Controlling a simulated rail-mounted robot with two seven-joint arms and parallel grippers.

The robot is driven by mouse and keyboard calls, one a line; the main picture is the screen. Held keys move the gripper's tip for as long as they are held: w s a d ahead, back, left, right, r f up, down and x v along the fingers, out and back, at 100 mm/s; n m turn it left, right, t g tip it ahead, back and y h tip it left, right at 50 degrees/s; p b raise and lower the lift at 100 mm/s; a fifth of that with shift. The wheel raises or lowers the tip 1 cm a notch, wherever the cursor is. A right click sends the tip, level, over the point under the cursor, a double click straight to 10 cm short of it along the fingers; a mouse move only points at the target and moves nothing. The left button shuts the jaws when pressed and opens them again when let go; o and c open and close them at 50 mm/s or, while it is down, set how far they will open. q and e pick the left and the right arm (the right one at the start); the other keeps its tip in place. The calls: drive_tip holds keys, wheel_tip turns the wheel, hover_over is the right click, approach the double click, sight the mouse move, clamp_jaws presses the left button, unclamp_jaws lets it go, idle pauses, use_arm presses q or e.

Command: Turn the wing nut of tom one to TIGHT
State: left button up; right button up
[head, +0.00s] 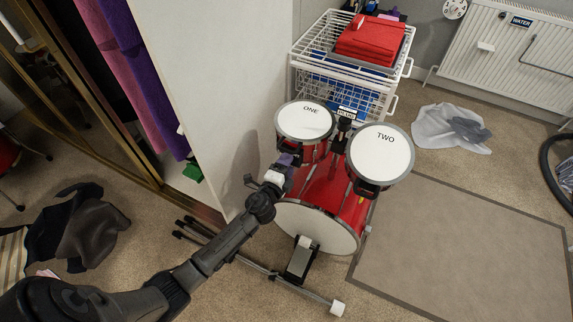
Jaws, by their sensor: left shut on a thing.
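Tom one (305,121) is a small red drum with a white head marked ONE, on the left above the bass drum (345,195). Tom two (381,153), marked TWO, is beside it on the right. My left arm reaches in from the lower left, and my left gripper (287,164) is at the lower side of tom one, in front of the bass drum's upper left. It is shut on the wing nut of tom one, which is too small and covered to make out. The nut's setting cannot be read. My right gripper is out of view.
A bass drum pedal (301,258) and a floor bar (270,272) stand in front. A white wire basket rack (325,68) with red cloths is behind. A white panel (215,90) is close on the left. The grey mat (465,250) at right is clear.

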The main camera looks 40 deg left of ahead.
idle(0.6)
use_arm(q)
drive_tip(key=o, duration=0.9)
drive_tip(key=shift+s, duration=0.1)
drive_tip(key=shift+s+d, duration=0.15)
drive_tip(key=shift+s, duration=0.15)
drive_tip(key=p+v, duration=0.1)
drive_tip(key=v, duration=1.2)
